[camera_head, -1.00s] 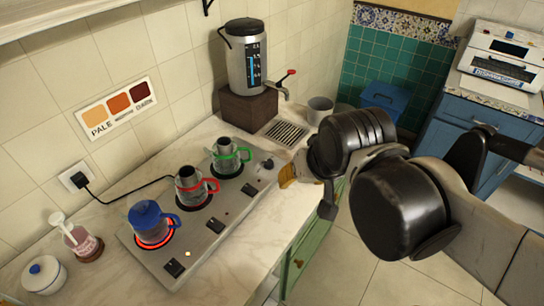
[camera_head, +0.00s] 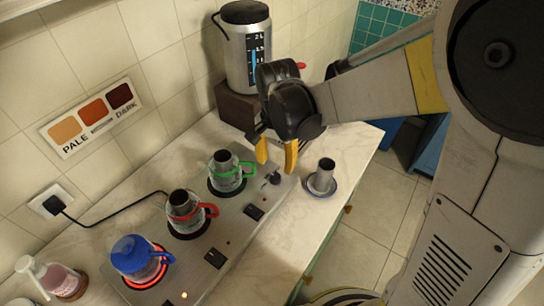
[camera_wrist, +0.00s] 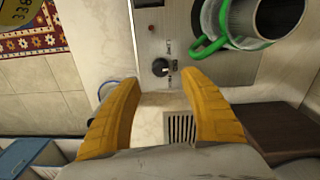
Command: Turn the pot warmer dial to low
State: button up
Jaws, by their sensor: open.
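The pot warmer (camera_head: 232,228) is a long grey panel on the counter. Its black dial (camera_head: 273,178) sits at the far right end, beside the pot with the green handle (camera_head: 226,172). The dial also shows in the wrist view (camera_wrist: 160,67), just past my fingertips and between their lines. Its setting is too small to read. My gripper (camera_head: 277,156) is open, with its two yellow fingers pointing down above the dial. In the wrist view the gripper (camera_wrist: 162,84) holds nothing, and I see no contact with the dial.
A pot with a red handle (camera_head: 182,212) and a blue-lidded pot (camera_head: 131,258) stand on the panel; the ring under the blue one glows orange. A metal cup (camera_head: 323,176) on a saucer stands right of the panel. The samovar (camera_head: 246,55) is behind my gripper.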

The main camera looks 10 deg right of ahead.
aim_at(276, 176)
notch_tip(276, 176, down, 7)
jog(key=shift+r+b, duration=0.1)
jog(key=shift+b, duration=1.05)
jog(key=shift+c, duration=0.5)
grip_shut()
